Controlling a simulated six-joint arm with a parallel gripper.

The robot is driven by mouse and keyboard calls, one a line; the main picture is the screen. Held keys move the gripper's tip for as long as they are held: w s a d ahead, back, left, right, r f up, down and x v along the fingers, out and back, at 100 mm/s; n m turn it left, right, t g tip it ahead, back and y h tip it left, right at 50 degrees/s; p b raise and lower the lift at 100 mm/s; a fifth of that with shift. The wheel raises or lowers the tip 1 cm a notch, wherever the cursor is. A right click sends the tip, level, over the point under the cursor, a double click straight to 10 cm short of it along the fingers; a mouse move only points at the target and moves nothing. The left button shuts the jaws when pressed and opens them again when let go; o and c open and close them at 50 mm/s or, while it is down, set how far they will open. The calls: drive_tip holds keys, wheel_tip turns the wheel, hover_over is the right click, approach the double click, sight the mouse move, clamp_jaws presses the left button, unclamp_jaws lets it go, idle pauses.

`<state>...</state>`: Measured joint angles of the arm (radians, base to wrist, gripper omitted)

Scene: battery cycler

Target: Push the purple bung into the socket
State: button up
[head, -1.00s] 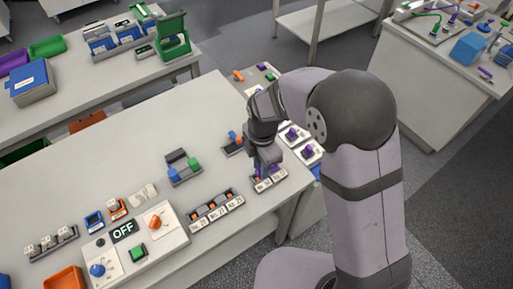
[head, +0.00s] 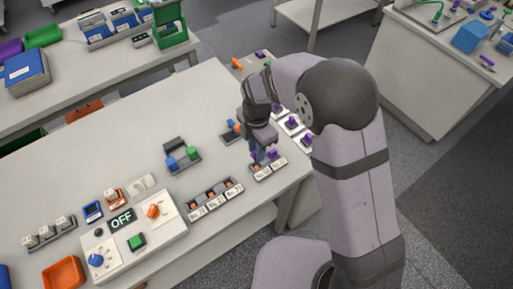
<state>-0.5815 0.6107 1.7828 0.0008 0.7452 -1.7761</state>
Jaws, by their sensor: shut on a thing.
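My gripper (head: 263,156) points down over a small labelled rack (head: 268,171) near the right edge of the bench. It is shut on a purple bung (head: 254,155) at the rack's left part. A second purple piece (head: 274,155) shows just right of the fingers, at the rack's right part. The fingers hide much of the held bung and the socket under it. I cannot tell how deep the bung sits.
A labelled rack with orange pieces (head: 214,198) lies to the left. Purple-topped white blocks (head: 291,123) stand behind my arm. Bare bench (head: 110,150) lies at the left.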

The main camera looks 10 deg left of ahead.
drive_tip(key=shift+f+b, duration=1.75)
drive_tip(key=shift+f, duration=0.85)
drive_tip(key=shift+f, duration=0.25)
drive_tip(key=o, duration=1.1)
drive_tip(key=shift+r, duration=0.1)
drive_tip(key=shift+r+b, duration=1.15)
drive_tip(key=shift+r, duration=2.45)
